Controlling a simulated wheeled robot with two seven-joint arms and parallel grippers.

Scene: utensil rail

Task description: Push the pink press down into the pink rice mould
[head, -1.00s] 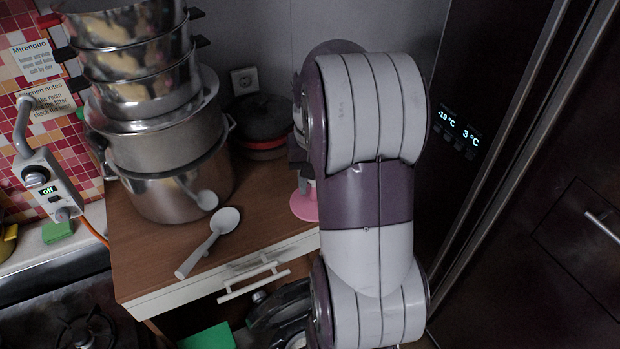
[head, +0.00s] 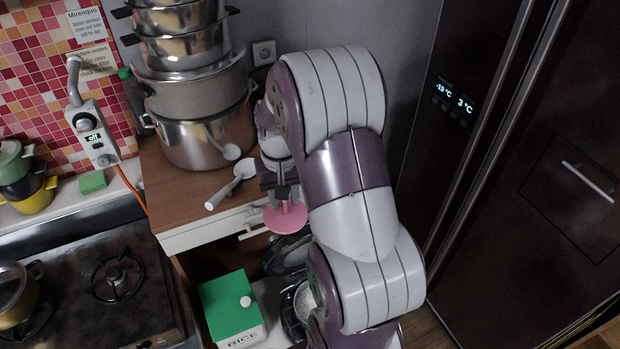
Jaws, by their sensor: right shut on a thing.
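My right gripper (head: 283,192) is shut on the pink press (head: 287,217), which has a wide flat pink disc at its lower end. It holds the press in front of the wooden cabinet, by its front edge and handle. I cannot make out a pink rice mould in the head view; my right arm covers much of the area to the right. A round vessel with white contents (head: 306,301) shows partly beside my arm, below the press. My left gripper is not in view.
Stacked steel pots (head: 195,140) and a white spoon (head: 230,187) are on the wooden cabinet top (head: 180,202). A green box marked RICE (head: 230,305) stands lower, in front. A stove (head: 90,270) is at left, a dark fridge (head: 520,130) at right.

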